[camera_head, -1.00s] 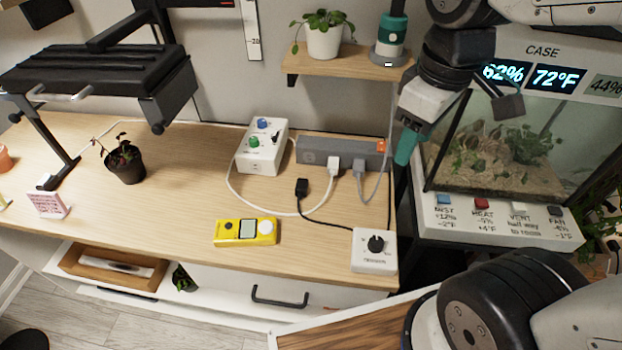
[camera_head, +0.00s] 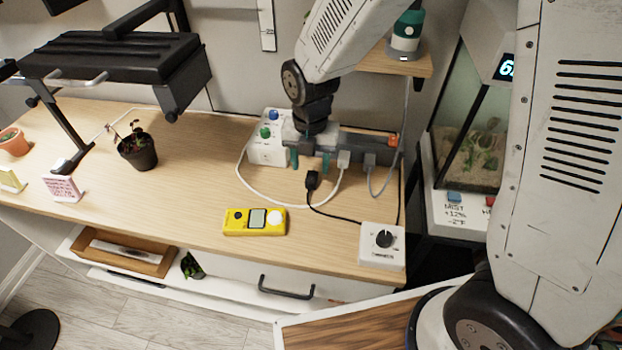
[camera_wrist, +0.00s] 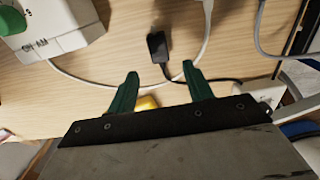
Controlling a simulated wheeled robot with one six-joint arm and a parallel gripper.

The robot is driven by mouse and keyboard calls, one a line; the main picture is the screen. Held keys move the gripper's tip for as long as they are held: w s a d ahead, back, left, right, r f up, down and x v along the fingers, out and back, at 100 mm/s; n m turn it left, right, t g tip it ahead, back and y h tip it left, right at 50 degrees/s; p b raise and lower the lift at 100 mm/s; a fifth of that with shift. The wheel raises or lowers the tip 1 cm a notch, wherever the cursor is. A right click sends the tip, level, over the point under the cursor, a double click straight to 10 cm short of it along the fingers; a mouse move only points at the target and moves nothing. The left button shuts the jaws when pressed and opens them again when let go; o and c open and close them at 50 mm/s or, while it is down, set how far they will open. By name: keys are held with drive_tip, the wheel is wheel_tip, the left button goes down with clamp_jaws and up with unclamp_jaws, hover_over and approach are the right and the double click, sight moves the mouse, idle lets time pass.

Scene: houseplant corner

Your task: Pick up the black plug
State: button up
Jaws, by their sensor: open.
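The black plug (camera_head: 312,181) lies on the wooden desk, with its black cord running right to the white dial box (camera_head: 382,245). In the wrist view the plug (camera_wrist: 157,45) lies beyond the fingertips, roughly centred between them. My gripper (camera_head: 310,164) is open, with two green fingers. In the head view its fingers are just above and behind the plug, close to the power strip (camera_head: 368,143). In the wrist view my gripper (camera_wrist: 160,70) is empty, and the plug is apart from both fingers. My arm hides part of the power strip.
A white box with knobs (camera_head: 262,151) stands left of my gripper. White and grey plugs with cables sit at the power strip. A yellow meter (camera_head: 255,222) lies in front. A potted plant (camera_head: 137,152) stands left. The desk's middle left is clear.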

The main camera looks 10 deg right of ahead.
sight(311, 179)
wheel_tip(311, 179, down, 6)
drive_tip(key=shift+w+r, duration=0.15)
drive_tip(key=shift+r, duration=0.1)
drive_tip(key=shift+c, duration=0.3)
drive_tip(key=c, duration=1)
drive_tip(key=shift+c, duration=0.2)
